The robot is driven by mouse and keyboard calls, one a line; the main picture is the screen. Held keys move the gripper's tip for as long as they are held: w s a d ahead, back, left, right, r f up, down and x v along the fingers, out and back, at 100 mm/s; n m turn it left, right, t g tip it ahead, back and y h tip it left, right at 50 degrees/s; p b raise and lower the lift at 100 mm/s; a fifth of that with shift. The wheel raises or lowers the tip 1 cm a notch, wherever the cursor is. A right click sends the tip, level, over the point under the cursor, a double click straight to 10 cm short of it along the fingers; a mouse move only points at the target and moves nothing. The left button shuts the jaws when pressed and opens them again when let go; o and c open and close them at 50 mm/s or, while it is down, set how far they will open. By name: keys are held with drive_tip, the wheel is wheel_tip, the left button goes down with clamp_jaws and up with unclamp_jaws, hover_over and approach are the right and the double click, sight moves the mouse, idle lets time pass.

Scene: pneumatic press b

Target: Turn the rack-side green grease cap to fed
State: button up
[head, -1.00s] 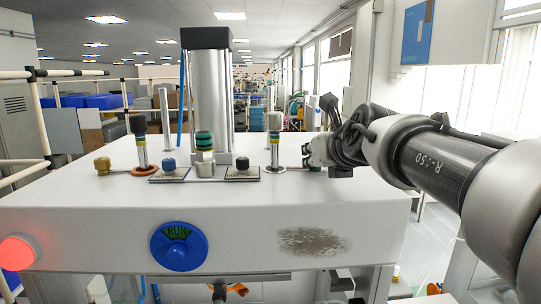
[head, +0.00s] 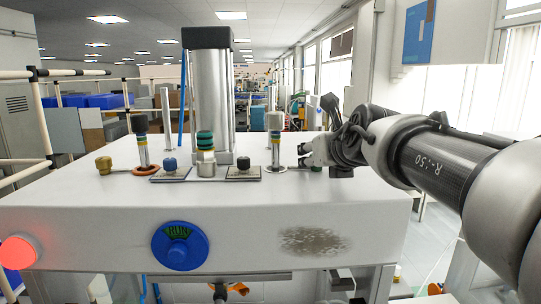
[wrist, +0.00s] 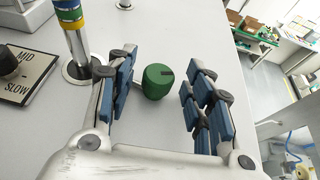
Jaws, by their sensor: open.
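The green grease cap (wrist: 158,82) is a short round knob with a dark mark on top towards the upper right. It stands on the press's pale top. My gripper (wrist: 166,70) is open, with its blue-padded fingers on either side of the cap. Gaps show between the cap and the fingers in the wrist view. In the head view my gripper (head: 312,155) is low over the right side of the press top, beside the right banded post (head: 275,145).
A dial plate marked MID and SLOW (wrist: 30,72) and a banded post (wrist: 77,35) stand left of my gripper. The press top (head: 350,200) also bears a brass-coloured cap (head: 103,163), a blue knob (head: 170,163) and a tall cylinder (head: 210,100). The top's right edge is near.

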drive_tip(key=v, duration=1.2)
